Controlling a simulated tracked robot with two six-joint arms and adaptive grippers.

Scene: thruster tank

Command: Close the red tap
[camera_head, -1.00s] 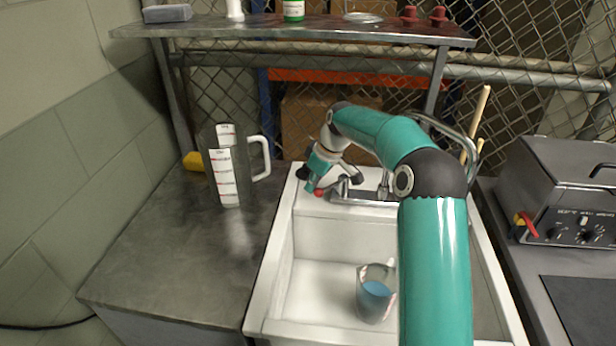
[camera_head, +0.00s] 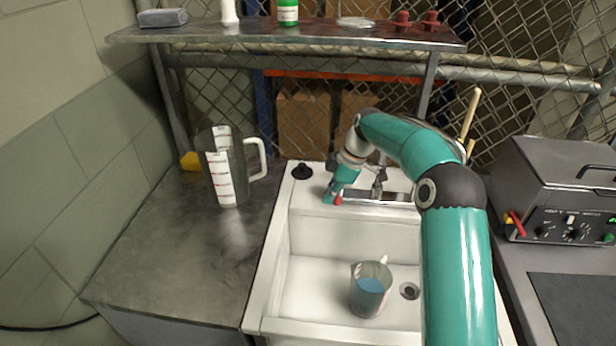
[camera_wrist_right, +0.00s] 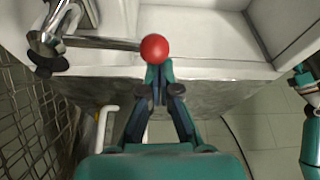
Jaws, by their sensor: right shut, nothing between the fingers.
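The red tap's round red knob (camera_head: 338,201) sits at the end of a metal lever at the back of the white sink (camera_head: 262,300). In the right wrist view the red knob (camera_wrist_right: 154,47) and its lever point toward my fingertips. My right gripper (camera_head: 334,194) is shut and empty at the knob. In the wrist view the right gripper's fingertips (camera_wrist_right: 159,70) are together against or just beside the knob; contact is unclear. A measuring cup (camera_head: 369,290) with blue liquid stands in the sink. My left gripper is not in the head view.
A large measuring jug (camera_head: 224,170) stands on the metal counter (camera_head: 190,250) left of the sink. A dark round knob (camera_head: 302,171) is on the sink's back left. A shelf (camera_head: 280,35) spans above, and a grey appliance (camera_head: 555,190) stands at the right.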

